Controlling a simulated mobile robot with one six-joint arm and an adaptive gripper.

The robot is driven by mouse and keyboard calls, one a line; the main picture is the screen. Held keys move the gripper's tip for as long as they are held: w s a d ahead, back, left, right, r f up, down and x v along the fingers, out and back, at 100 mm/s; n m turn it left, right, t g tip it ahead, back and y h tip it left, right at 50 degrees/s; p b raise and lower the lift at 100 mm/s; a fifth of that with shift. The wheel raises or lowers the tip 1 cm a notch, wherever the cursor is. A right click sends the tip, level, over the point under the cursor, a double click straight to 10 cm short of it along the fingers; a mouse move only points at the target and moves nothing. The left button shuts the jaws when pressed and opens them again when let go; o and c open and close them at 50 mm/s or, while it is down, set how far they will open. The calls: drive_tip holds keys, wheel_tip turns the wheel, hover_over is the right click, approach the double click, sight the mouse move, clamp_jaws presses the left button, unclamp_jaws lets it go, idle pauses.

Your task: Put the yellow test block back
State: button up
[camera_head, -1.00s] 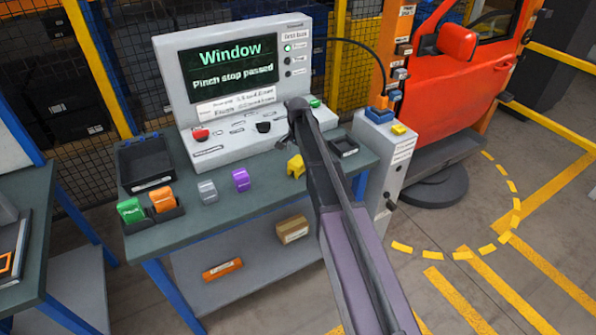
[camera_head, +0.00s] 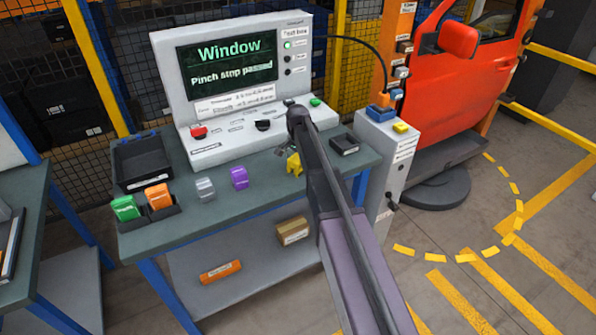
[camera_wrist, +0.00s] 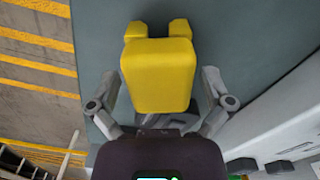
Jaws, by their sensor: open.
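The yellow test block (camera_head: 293,163) stands on the green bench top, right of the purple block (camera_head: 239,178). In the wrist view the yellow test block (camera_wrist: 157,70) has two prongs at its far end and lies between my spread fingers. My gripper (camera_wrist: 160,88) is open, with a finger on each side of the block and visible gaps. In the head view my arm hides most of the gripper. A black holder (camera_head: 165,226) at the front left of the bench carries a green block (camera_head: 125,208) and an orange block (camera_head: 158,196).
A grey block (camera_head: 205,189) stands left of the purple one. A black tray (camera_head: 140,162) lies at the left, and a small dark box (camera_head: 343,145) at the right. The test console (camera_head: 232,150), reading "Pinch stop passed", backs the bench. A grey post (camera_head: 388,165) stands beside it.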

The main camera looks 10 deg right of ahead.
drive_tip(key=shift+f+b, duration=0.35)
drive_tip(key=shift+f, duration=0.25)
drive_tip(key=shift+d, duration=0.1)
drive_tip(key=c, duration=1.2)
drive_tip(key=shift+r, duration=0.2)
wheel_tip(320, 180, up, 4)
drive_tip(key=p, duration=0.4)
drive_tip(key=shift+f, duration=0.2)
drive_tip(key=s, duration=1)
drive_tip(key=s+a+r+p, duration=0.1)
drive_tip(key=s, duration=0.5)
